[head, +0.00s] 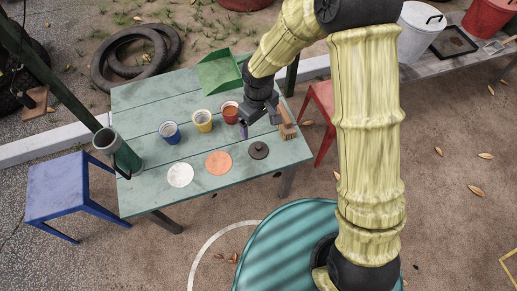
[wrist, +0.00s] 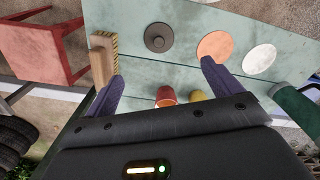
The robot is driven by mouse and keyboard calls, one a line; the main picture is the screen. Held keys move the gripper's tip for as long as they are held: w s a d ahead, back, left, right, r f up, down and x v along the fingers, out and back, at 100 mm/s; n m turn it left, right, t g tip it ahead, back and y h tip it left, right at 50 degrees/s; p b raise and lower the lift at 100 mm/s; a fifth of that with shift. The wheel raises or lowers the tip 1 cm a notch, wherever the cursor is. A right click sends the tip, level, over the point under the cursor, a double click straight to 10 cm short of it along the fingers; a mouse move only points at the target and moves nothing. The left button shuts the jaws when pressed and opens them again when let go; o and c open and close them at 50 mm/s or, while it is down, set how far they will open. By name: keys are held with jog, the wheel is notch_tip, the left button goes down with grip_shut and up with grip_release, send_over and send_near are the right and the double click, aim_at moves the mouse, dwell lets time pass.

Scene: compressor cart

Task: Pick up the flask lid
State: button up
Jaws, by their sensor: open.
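A dark round lid with a small knob (head: 258,150), which looks like the flask lid, lies flat on the green plank table near its front right. In the wrist view the lid (wrist: 158,37) shows whole, beyond the fingertips and roughly between their lines. My gripper (head: 259,124) is open and empty above the table, behind the lid and apart from it. Its two fingers (wrist: 162,74) also show in the wrist view with nothing between the tips. A dark green cylinder (head: 126,158), perhaps the flask, stands at the table's left edge.
An orange disc (head: 218,163) and a white disc (head: 180,175) lie left of the lid. Blue (head: 170,132), yellow (head: 203,121) and red (head: 230,112) cups stand behind. A brush (head: 287,127) lies close right of my gripper. A green dustpan (head: 219,72) is at the back.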

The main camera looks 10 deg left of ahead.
jog(key=b, duration=0.2)
send_over(259, 146)
jog(key=f, duration=1.1)
jog(key=shift+s+f, duration=0.15)
jog(key=shift+s, duration=0.1)
jog(key=shift+f, duration=0.15)
jog(key=shift+f, duration=0.1)
jog(key=f, duration=0.3)
jog(key=f+b, duration=0.1)
jog(key=f, duration=0.1)
jog(key=shift+w, duration=0.3)
jog(key=shift+c, duration=0.4)
jog(key=c, duration=1)
